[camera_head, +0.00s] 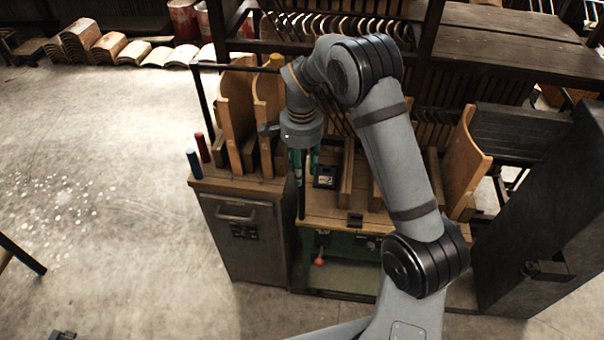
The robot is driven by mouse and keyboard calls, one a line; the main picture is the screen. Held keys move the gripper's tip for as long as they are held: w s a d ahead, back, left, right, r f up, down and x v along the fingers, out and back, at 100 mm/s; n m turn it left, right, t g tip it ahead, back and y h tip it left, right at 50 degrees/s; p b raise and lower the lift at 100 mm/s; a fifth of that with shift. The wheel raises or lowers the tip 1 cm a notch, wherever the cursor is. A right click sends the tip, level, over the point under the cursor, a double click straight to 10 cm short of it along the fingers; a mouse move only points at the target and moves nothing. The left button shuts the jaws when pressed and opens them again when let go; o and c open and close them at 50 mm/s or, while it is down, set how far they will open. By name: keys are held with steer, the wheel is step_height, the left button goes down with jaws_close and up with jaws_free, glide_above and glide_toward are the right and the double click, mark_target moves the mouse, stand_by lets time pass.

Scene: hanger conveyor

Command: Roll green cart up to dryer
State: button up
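My gripper (303,172) points down over the wooden bench top, left of the picture's middle. Its fingers are small and partly hidden, and I cannot tell whether they are open or shut. A dark upright bar (301,198) stands right at the fingertips; contact cannot be made out. A dark green panel (345,246) with a red knob (319,262) shows below the bench top; whether it belongs to the green cart is unclear. No whole green cart and no clearly recognisable dryer can be made out. My arm covers part of the bench.
A grey cabinet (243,240) with a handle adjoins the bench on the left. Red and blue cylinders (194,163) stand on it, beside curved wooden boards (237,105). A tall dark cabinet (550,215) stands at right. Roof tiles (108,47) line the back. The left floor is largely clear.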

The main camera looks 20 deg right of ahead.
steer(key=shift+f, duration=1.4)
steer(key=shift+c, duration=0.9)
jaws_close()
